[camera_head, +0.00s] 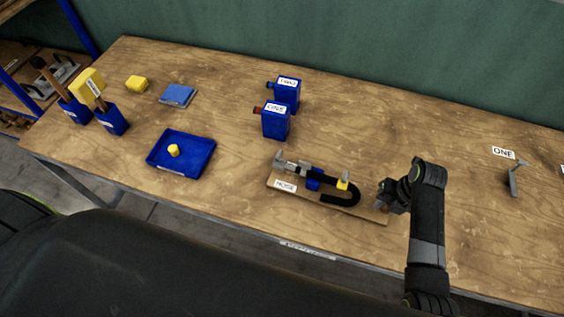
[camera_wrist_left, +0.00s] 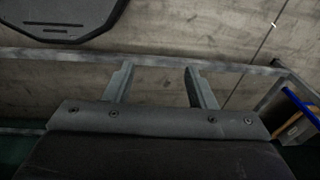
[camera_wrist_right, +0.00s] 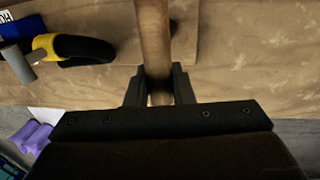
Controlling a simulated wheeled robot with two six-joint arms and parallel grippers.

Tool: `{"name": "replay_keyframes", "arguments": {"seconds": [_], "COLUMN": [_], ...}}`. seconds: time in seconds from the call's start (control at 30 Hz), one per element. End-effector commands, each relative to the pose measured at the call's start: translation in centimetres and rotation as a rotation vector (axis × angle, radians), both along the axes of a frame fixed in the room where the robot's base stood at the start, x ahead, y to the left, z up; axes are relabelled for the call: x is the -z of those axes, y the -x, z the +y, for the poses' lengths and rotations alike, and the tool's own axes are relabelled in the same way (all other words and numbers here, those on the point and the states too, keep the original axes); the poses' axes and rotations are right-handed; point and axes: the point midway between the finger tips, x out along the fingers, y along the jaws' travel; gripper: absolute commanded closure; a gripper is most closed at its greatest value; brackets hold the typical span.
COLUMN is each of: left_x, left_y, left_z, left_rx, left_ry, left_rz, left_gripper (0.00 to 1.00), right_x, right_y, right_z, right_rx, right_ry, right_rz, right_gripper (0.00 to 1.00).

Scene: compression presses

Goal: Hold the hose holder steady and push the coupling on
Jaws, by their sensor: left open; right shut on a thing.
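The hose holder is a wooden board (camera_head: 375,215) labelled HOSE near the table's front edge. It carries a curved black hose (camera_head: 352,196), a blue block, a yellow piece (camera_head: 342,185) and grey metal fittings (camera_head: 290,166) at the left. I cannot tell for sure which fitting is the coupling. My right gripper (camera_head: 381,198) is at the board's right end. In the right wrist view it is shut on a round wooden handle (camera_wrist_right: 153,40); the black hose (camera_wrist_right: 85,48) curves to its left. My left gripper (camera_wrist_left: 157,68) is open and empty, with floor behind it, outside the head view.
A blue tray (camera_head: 200,160) holds a small yellow piece. Blue containers labelled ONE (camera_head: 276,123) and TWO (camera_head: 287,95) stand behind the board. A grey bracket (camera_head: 513,182) is at the right by a ONE label. Table between board and bracket is clear apart from my right arm.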

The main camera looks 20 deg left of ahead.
Motion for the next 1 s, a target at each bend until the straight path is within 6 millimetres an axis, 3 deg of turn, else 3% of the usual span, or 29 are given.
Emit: {"name": "replay_keyframes", "arguments": {"seconds": [0.13, 0.23, 0.47, 0.67, 0.8, 1.0], "left_x": [-0.1, -0.4, -3.1, -7.6, -11.8, -18.8], "left_y": [-0.4, -1.8, -8.3, -14.0, -17.4, -20.6], "left_z": [0.2, 0.0, -1.7, -4.7, -7.2, -10.8], "left_rx": [0.003, 0.010, 0.076, 0.198, 0.324, 0.557], "left_ry": [-0.001, 0.007, 0.085, 0.217, 0.327, 0.483], "left_rz": [-0.001, 0.002, 0.029, 0.037, 0.024, -0.017], "left_gripper": [0.45, 0.45, 0.45, 0.45, 0.45, 0.45], "right_x": [0.0, -0.1, -0.1, -0.1, -0.1, 0.0], "right_y": [-0.1, -0.1, -0.1, -0.1, -0.1, -0.1], "right_z": [0.0, 0.0, 0.0, 0.0, 0.0, 0.0], "right_rx": [0.000, 0.000, 0.000, 0.000, 0.000, 0.000], "right_ry": [0.000, 0.000, 0.000, 0.000, 0.000, 0.000], "right_rz": [-0.002, -0.002, -0.002, -0.002, -0.002, -0.002], "right_gripper": [1.00, 1.00, 1.00, 1.00, 1.00, 1.00]}}
